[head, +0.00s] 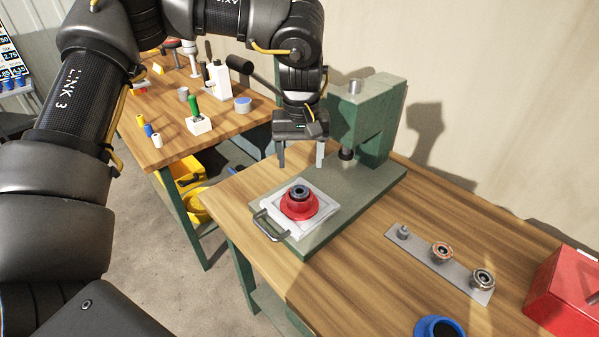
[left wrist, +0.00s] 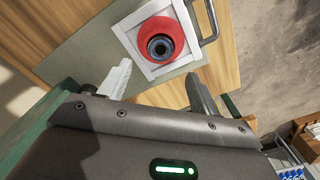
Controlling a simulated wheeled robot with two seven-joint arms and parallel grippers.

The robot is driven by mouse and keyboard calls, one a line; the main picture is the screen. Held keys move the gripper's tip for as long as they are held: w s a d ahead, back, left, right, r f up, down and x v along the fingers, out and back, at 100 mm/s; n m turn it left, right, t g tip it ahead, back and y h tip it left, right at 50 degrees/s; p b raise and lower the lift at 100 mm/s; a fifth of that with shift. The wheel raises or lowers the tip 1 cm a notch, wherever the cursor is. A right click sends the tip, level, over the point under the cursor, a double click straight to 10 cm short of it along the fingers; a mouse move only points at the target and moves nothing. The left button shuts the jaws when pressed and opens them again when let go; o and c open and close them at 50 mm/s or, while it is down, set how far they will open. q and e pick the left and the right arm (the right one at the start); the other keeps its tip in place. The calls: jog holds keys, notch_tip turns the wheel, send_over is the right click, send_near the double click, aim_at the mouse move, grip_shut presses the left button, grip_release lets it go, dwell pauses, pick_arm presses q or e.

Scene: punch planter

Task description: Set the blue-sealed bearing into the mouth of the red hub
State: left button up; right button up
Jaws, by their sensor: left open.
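The red hub (head: 299,208) sits on a white square plate with a handle, on the press base; it also shows in the left wrist view (left wrist: 177,32). A dark ring with a bluish tint (head: 300,192), apparently the blue-sealed bearing, lies at the hub's mouth and shows in the left wrist view (left wrist: 160,48). How deep it sits, or whether it is level, I cannot tell. My left gripper (head: 301,161) is open and empty, above and behind the hub, beside the press; its two fingers (left wrist: 160,86) are apart and touch nothing visible. My right gripper is not in view.
The green press (head: 368,120) stands just right of my left gripper. A grey strip (head: 425,257) holds a small grey part, an orange-sealed bearing (head: 441,251) and a dark-centred bearing (head: 483,279). A red box (head: 565,290) and blue round item (head: 439,328) are at right.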

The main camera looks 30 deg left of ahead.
pick_arm(q)
notch_tip(320, 180, up, 3)
jog(key=shift+w+a+r+p, duration=0.1)
jog(key=shift+r+p, duration=0.05)
jog(key=shift+p, duration=0.2)
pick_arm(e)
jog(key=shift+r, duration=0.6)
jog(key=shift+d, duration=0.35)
